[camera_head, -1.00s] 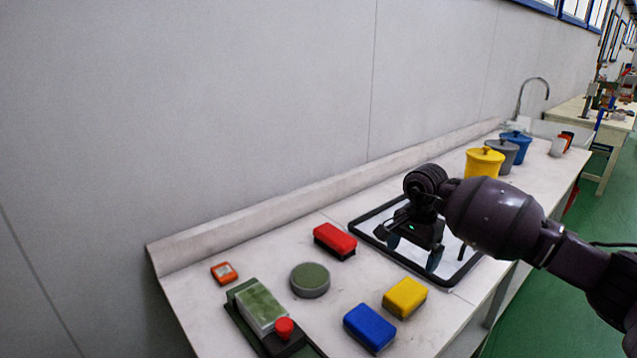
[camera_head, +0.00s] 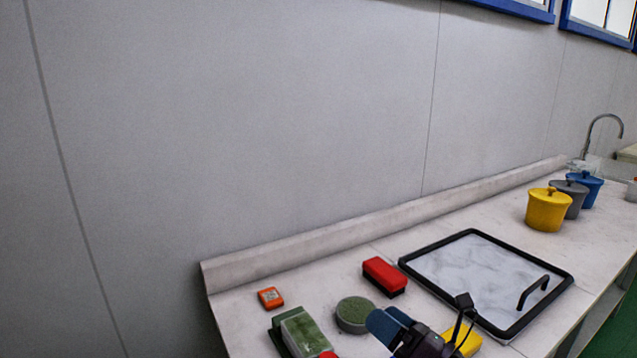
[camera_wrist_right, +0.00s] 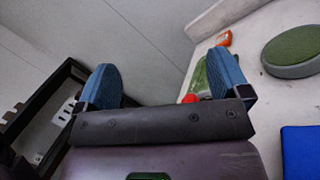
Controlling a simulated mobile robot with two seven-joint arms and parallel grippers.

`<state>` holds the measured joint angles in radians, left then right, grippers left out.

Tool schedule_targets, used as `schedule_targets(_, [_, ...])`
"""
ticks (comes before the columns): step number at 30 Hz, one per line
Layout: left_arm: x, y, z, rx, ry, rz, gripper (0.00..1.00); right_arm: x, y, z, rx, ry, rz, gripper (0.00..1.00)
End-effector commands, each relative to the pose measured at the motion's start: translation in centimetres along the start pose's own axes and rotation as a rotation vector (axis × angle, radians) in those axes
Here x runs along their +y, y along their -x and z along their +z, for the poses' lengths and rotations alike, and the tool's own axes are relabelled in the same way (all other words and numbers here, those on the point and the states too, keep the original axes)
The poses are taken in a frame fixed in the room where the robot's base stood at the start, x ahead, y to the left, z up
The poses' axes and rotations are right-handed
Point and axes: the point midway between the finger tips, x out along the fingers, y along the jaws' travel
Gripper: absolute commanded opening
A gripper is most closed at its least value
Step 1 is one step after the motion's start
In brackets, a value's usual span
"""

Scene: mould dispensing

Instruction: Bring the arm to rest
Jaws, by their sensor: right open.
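My right gripper (camera_head: 388,326) shows at the bottom edge of the head view, low in front of the worktop, with its blue fingertips near the green round pad. In the right wrist view its two blue fingers stand wide apart (camera_wrist_right: 164,82), with nothing between them. Most of the right arm is cut off by the lower edge of the head view. My left gripper is in neither view.
The worktop holds a green round pad (camera_head: 355,314), a red block (camera_head: 385,277), an orange item (camera_head: 270,298), and a green-topped block (camera_head: 303,331). A yellow block (camera_head: 463,341) is partly hidden. A black-framed panel (camera_head: 484,240) and yellow pot (camera_head: 547,211) lie right.

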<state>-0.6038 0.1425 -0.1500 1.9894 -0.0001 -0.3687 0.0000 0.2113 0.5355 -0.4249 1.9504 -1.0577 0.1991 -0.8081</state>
Motion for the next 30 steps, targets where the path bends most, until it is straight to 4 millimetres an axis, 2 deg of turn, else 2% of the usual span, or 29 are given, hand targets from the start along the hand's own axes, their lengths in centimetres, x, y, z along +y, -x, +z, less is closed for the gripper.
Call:
schedule_targets(5, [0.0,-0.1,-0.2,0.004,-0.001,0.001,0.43,-1.7,4.1,1.5,-0.3,-0.409,-0.206,0.94])
schedule_targets(11, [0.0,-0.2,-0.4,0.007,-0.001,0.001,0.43,-4.5,10.7,1.1,-0.622,-0.854,-0.451,0.94])
schedule_targets(17, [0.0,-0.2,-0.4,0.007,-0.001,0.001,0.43,-6.0,18.6,-2.3,-0.939,-1.271,-0.718,0.94])
schedule_targets(22, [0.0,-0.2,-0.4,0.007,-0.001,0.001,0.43,-5.1,25.2,-6.6,-1.203,-1.586,-0.959,0.94])
schedule_targets(25, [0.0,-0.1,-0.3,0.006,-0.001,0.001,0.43,-3.9,28.1,-8.8,-1.323,-1.716,-1.078,0.94])
schedule_targets(30, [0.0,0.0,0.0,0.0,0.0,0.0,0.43,-1.9,31.2,-11.4,-1.462,-1.854,-1.226,0.94])
